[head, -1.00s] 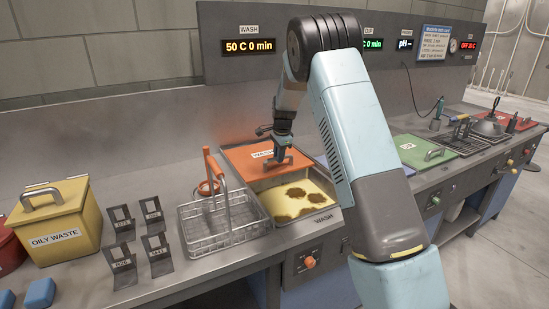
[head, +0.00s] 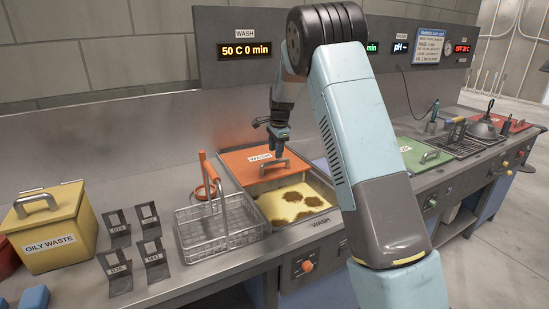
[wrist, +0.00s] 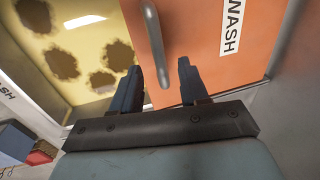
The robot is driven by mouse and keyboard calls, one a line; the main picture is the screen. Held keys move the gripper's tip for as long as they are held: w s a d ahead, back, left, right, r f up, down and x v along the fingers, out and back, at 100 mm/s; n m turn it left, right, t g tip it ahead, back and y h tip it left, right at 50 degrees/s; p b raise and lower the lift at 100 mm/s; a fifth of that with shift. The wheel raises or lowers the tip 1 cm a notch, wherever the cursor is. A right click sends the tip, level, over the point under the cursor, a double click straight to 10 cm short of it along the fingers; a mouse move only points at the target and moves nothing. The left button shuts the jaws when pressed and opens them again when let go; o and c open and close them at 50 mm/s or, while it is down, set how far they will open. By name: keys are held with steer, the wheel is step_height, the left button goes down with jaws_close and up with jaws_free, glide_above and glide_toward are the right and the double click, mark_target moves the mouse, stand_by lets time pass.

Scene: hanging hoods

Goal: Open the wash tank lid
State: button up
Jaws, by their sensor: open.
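The orange wash tank lid (head: 245,165) covers the rear part of the wash tank. The front part of the tank is uncovered and shows yellow liquid (head: 275,205) with brown patches. A grey bar handle (head: 273,166) sits near the lid's front edge. My gripper (head: 279,153) is open and empty, pointing down just above the handle. In the wrist view the lid (wrist: 200,30) fills the upper right, and the handle (wrist: 156,45) lies between the lines of my two fingers (wrist: 160,72). The fingers look apart from the handle.
A wire basket (head: 220,225) with an orange hook handle stands just left of the tank. Several small dark holders and a yellow oily waste bin (head: 50,225) are further left. A green lid (head: 418,152) lies to the right, beyond my arm. The display panel (head: 240,60) stands behind.

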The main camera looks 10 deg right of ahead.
step_height(320, 180, up, 9)
steer(key=s, duration=0.1)
steer(key=shift+s+d+f, duration=0.15)
steer(key=shift+s+d, duration=0.1)
steer(key=shift+s, duration=0.15)
steer(key=s+d+r+n+t, duration=0.1)
steer(key=s+d+r+n, duration=0.1)
steer(key=s+r, duration=0.5)
steer(key=s+d+r+n, duration=0.1)
steer(key=s+r+n, duration=0.15)
steer(key=s, duration=0.75)
steer(key=s+d+r+n+t, duration=0.1)
steer(key=s+d+r+n, duration=0.2)
steer(key=s, duration=0.6)
steer(key=s+f+n+t, duration=0.1)
steer(key=s+n, duration=0.6)
steer(key=s, duration=1.6)
steer(key=shift+f+t+h, duration=0.3)
steer(key=shift+f, duration=0.45)
steer(key=shift+s, duration=0.1)
